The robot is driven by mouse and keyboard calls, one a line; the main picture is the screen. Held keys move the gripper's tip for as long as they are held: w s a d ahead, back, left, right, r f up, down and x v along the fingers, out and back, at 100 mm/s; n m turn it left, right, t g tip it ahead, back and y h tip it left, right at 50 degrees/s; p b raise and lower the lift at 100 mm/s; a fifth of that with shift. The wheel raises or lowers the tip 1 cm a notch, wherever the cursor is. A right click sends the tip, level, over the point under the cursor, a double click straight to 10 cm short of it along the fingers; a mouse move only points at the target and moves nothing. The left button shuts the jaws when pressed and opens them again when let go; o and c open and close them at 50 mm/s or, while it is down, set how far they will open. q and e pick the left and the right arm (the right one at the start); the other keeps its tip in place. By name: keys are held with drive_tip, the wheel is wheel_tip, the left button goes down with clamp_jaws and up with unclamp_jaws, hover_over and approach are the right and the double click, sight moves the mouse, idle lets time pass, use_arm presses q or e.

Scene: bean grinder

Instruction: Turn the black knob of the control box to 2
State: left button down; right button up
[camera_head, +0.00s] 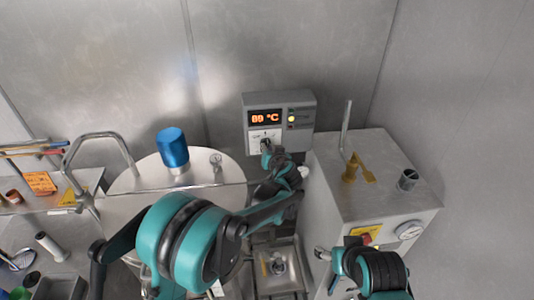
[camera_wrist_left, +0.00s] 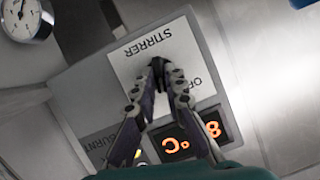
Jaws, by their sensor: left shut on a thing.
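The grey control box (camera_head: 303,117) is on the back wall, with an orange temperature display (camera_head: 264,117) and a white label plate (camera_head: 256,135) below it. In the left wrist view the box appears upside down, with the plate reading STIRRER (camera_wrist_left: 147,44) and part of an OFF mark. My left gripper (camera_head: 267,151) is at the plate. In the left wrist view its fingertips (camera_wrist_left: 160,68) are shut on the black knob, which they mostly hide; its pointer and the numbers cannot be read. My right gripper (camera_head: 335,265) is low at right, its jaws unclear.
A steel drum (camera_head: 125,185) with a blue cylinder (camera_head: 172,148) stands left of the box. A metal machine (camera_head: 340,165) with a yellow lever (camera_head: 358,169) and a gauge (camera_head: 410,230) stands right. A shelf with tools is at far left. A sink (camera_head: 290,278) lies below.

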use_arm(q)
drive_tip(key=m+y+b, duration=0.1)
drive_tip(key=m+b, duration=0.1)
drive_tip(key=m+y+b, duration=0.1)
drive_tip(key=m+y, duration=0.1)
drive_tip(key=shift+d+f+b, duration=0.2)
drive_tip(key=shift+b, duration=0.2)
drive_tip(key=shift+m+t, duration=0.3)
drive_tip(key=c, duration=1.6)
unclamp_jaws()
drive_tip(key=v, duration=1.2)
drive_tip(key=shift+d+r, duration=0.1)
